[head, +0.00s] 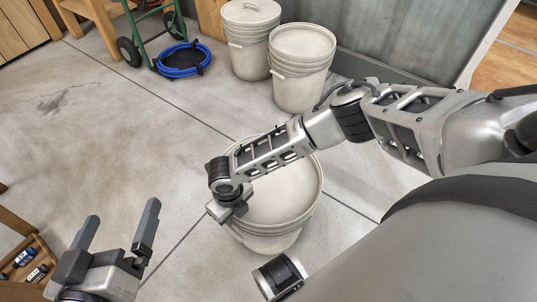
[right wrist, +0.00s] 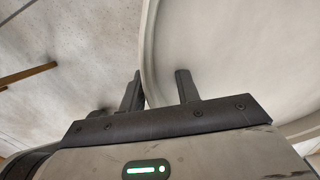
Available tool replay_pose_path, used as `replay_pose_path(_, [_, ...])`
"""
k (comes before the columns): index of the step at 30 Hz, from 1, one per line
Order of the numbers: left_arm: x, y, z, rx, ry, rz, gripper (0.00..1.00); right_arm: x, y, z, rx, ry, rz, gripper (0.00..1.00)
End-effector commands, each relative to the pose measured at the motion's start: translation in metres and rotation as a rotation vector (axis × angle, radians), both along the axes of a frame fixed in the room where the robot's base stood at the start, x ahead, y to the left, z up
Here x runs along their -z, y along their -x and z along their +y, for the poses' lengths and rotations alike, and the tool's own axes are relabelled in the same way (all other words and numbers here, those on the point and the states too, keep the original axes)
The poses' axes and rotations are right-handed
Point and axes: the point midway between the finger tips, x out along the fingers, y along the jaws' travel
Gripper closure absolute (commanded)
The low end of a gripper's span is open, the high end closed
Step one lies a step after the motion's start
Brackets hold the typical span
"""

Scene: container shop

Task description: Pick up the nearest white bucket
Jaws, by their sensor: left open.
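The nearest white bucket (head: 290,195) stands upright in the middle of the head view, partly hidden by my right arm, which reaches across its top from the right. My right gripper (head: 232,215) is at the bucket's left rim, with its fingertips mostly hidden there. In the right wrist view, the fingers of my right gripper (right wrist: 160,85) sit on either side of the bucket's curved rim (right wrist: 148,30), with a gap showing between them. I cannot tell whether they press on it. My left gripper (head: 118,228) is open and empty at lower left, apart from the bucket.
A blue hose coil (head: 182,60) lies by a green hand truck (head: 150,35). A wooden crate (head: 35,245) is at lower left. The left-hand concrete floor is clear.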

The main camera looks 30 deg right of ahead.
Motion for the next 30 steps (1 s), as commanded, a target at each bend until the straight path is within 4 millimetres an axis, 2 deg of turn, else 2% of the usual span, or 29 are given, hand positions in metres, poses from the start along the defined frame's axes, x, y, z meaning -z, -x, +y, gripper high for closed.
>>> replay_pose_path(17, [0.0081,0.0004,0.0001,-0.001,-0.004,0.009,0.0,0.0048,0.0001,-0.0006,0.001,0.001,0.001,0.68])
replay_pose_path(18, [0.0081,0.0004,0.0001,-0.001,-0.004,0.009,0.0,0.0048,0.0001,-0.0006,0.001,0.001,0.001,0.71])
replay_pose_path(21, [0.008,0.0005,0.0001,-0.001,-0.004,0.009,0.0,0.0048,0.0002,-0.0005,0.0,0.001,0.001,0.99])
replay_pose_path(30, [0.0082,0.0006,0.0,0.0,-0.005,0.01,0.0,0.0052,0.0005,0.0,0.001,-0.002,0.002,1.0])
